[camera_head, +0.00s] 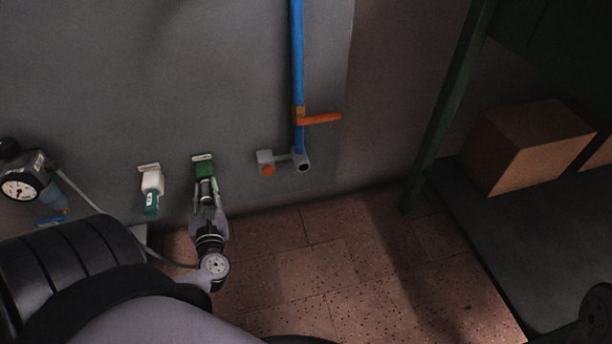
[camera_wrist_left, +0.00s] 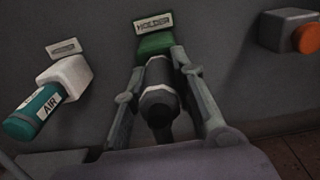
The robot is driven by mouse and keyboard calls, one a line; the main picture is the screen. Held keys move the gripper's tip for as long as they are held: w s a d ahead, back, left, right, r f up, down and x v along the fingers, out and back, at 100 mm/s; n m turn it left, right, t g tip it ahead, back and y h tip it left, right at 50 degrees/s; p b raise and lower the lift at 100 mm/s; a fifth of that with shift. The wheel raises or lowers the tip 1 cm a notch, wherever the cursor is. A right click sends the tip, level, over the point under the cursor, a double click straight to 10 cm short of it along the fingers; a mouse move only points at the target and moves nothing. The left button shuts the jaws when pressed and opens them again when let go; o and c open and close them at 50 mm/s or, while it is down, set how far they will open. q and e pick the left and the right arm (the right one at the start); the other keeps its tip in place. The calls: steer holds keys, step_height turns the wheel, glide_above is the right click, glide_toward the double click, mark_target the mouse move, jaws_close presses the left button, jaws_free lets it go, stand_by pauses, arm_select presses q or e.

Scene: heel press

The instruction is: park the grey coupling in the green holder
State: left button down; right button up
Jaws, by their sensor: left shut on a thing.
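The green holder (camera_head: 203,167) is fixed to the grey wall, with a "HOLDER" label above it in the left wrist view (camera_wrist_left: 153,44). The grey coupling (camera_wrist_left: 158,101) lies between the fingers of my left gripper (camera_wrist_left: 175,70), which is shut on it. The coupling's far end meets the front of the green holder; how deep it sits is hidden. In the head view the coupling (camera_head: 206,188) shows just below the holder, in line with my left gripper (camera_head: 206,196). My right gripper is not in view.
A white socket (camera_head: 152,181) with a teal plug marked AIR (camera_wrist_left: 34,112) is left of the holder. A gauge unit (camera_head: 20,188) is at far left. Cardboard boxes (camera_head: 528,146) stand on a shelf at right.

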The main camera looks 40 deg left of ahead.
arm_select(q)
steer(key=c, duration=1.3)
jaws_free()
